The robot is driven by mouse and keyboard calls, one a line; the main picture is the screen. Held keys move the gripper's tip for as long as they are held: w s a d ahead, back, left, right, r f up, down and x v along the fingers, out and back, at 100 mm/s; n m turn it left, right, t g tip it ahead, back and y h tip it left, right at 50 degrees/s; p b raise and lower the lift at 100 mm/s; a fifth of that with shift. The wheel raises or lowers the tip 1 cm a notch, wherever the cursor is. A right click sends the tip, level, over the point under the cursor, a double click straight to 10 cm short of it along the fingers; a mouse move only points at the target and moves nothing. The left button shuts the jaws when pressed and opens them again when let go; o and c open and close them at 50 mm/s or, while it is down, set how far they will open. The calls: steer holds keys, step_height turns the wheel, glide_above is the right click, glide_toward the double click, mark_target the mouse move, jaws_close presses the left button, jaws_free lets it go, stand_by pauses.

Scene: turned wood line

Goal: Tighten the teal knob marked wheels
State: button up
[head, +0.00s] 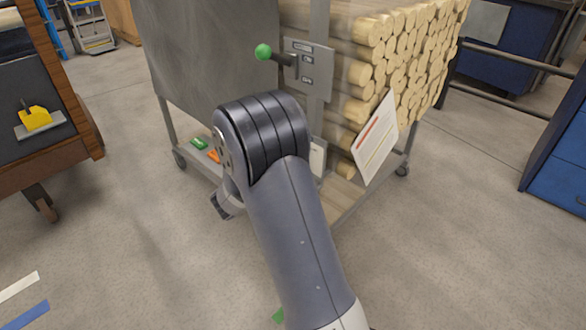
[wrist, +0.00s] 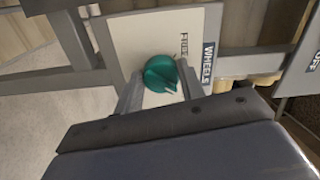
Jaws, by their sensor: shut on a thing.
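The teal knob (wrist: 161,73) sits on a pale panel (wrist: 135,35) in the wrist view. A dark label reading "WHEELS" (wrist: 208,62) is to its right, with a smaller label (wrist: 184,45) beside the knob. My gripper (wrist: 160,85) has one finger on each side of the knob and is shut on it. The knob's raised grip points down and to the right. In the head view my arm hides the knob and most of my gripper.
A cart carries stacked round wood (head: 405,60). A green-tipped lever (head: 263,51) sticks out from a grey plate (head: 312,68) above my wrist. A tilted white sheet (head: 376,138) hangs at the cart's right. A wooden bench (head: 75,95) stands left; open floor lies in front.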

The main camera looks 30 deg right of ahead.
steer(key=shift+m+b, duration=0.45)
steer(key=shift+m, duration=0.15)
steer(key=o, duration=1)
steer(key=p+v, duration=0.2)
steer(key=v, duration=0.9)
steer(key=shift+p, duration=0.35)
steer(key=shift+d, duration=0.1)
